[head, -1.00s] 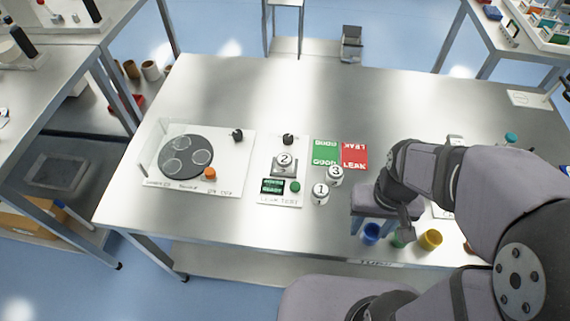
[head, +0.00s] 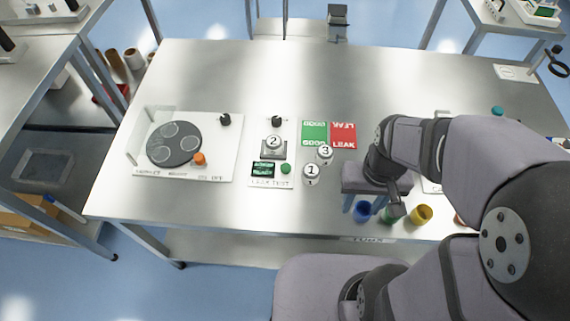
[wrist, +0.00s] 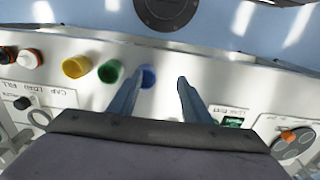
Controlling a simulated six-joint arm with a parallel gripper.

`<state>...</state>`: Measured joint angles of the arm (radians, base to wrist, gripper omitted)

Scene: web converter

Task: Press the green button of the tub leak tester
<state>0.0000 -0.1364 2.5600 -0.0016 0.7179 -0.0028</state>
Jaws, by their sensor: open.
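The leak tester (head: 258,181) is a white panel on the steel table, left of my gripper. Its round green button (head: 286,168) sits at the front right of the panel, beside a small dark display (head: 264,169). A white tub marked 2 (head: 273,143) stands on the tester's seat, with a black knob (head: 277,121) behind it. My gripper (wrist: 162,79) is open and empty, its blue fingers apart. In the head view it is right of the button, near the table's front edge. In the wrist view the tester's display (wrist: 233,122) shows right of the fingers; I cannot make out the button there.
Tubs marked 1 (head: 311,173) and 3 (head: 325,153) stand between the tester and my gripper. Green (head: 314,131) and red (head: 343,133) mats lie behind them. Blue (head: 362,211), green (head: 390,214) and yellow (head: 421,214) cups sit at the front edge. A hotplate panel (head: 225,150) is left.

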